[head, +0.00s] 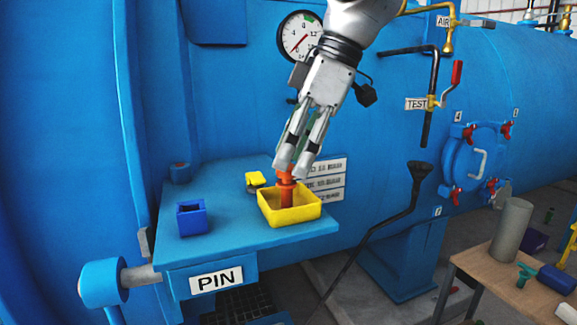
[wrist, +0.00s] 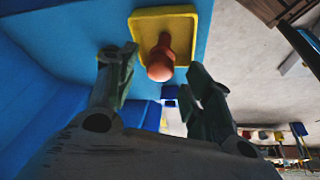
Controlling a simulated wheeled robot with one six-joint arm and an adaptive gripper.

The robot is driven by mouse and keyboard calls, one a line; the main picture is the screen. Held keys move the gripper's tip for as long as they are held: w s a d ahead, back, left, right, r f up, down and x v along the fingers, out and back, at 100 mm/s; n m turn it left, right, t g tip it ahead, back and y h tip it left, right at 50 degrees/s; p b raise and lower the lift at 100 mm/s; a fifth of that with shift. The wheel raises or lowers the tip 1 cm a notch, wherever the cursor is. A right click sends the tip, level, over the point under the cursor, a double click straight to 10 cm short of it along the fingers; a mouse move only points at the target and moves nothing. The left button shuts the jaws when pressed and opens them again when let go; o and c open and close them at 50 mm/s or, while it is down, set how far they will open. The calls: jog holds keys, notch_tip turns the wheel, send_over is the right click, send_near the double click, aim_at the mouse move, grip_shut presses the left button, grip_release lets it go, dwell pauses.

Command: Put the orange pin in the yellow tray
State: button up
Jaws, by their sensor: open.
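The orange pin (head: 286,190) stands upright in the yellow tray (head: 302,215) on the blue shelf in the head view. In the wrist view the pin's round head (wrist: 160,72) faces the camera, with the yellow tray (wrist: 146,22) behind it. My gripper (head: 296,168) is just above the pin, pointing down at it, with its fingers apart. In the wrist view the two fingertips of my gripper (wrist: 161,66) lie on either side of the pin's head, with gaps visible. The pin's lower end is hidden by the tray's front wall.
A small blue open box (head: 191,218) stands at the left on the blue shelf (head: 235,240). A small yellow block (head: 256,180) is behind the tray. A pressure gauge (head: 299,36) and a black pipe (head: 428,110) are on the blue vessel. A wooden table (head: 510,275) stands at lower right.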

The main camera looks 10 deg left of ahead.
jog(key=v, duration=0.9)
jog(key=w+d+f+m+t, duration=0.1)
jog(key=w+d+f+m, duration=0.15)
jog(key=d, duration=0.55)
jog(key=w+d+f+m+t+h, duration=0.1)
jog(key=d+f+m, duration=0.25)
jog(key=d, duration=0.45)
jog(key=w+d+f+m+t, duration=0.1)
jog(key=d+f+m, duration=0.25)
jog(key=d, duration=0.45)
jog(key=s+d+f+m+t+h, duration=0.1)
jog(key=s+d+f+m, duration=0.3)
jog(key=d, duration=0.4)
jog(key=s+d+f+m+t+h, duration=0.1)
jog(key=s+d+f+m+h, duration=0.1)
jog(key=s+d+f+m, duration=0.2)
jog(key=d+f+m, duration=0.2)
jog(key=d, duration=0.2)
jog(key=shift+d+f, duration=0.15)
jog(key=shift+d, duration=0.1)
jog(key=shift+s, duration=0.1)
